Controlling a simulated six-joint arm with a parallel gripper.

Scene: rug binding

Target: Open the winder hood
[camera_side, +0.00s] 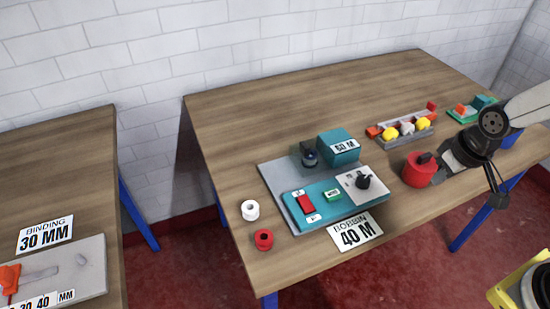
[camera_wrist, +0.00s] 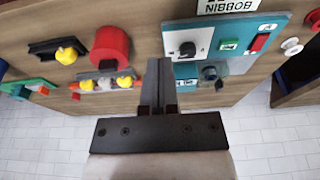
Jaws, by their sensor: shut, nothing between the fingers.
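The winder is a teal panel (camera_side: 325,211) and a teal box (camera_side: 338,148) on a grey plate (camera_side: 275,178). A small smoky, see-through hood (camera_side: 305,152) is beside the box, around a dark spindle part (camera_side: 311,158); whether it is raised or lowered is too small to tell. In the wrist view the hood (camera_wrist: 209,72) is right of my gripper (camera_wrist: 160,63). My gripper is shut and empty; in the side view my gripper (camera_side: 427,159) is right of the winder, overlapping a red spool (camera_side: 416,176). I cannot tell whether it touches the spool.
A grey tray (camera_side: 410,137) with yellow and white pieces stands behind the red spool. A white roll (camera_side: 250,210) and a red roll (camera_side: 263,239) are left of the winder. The back left of the table (camera_side: 230,115) is clear. A second table (camera_side: 70,165) stands left.

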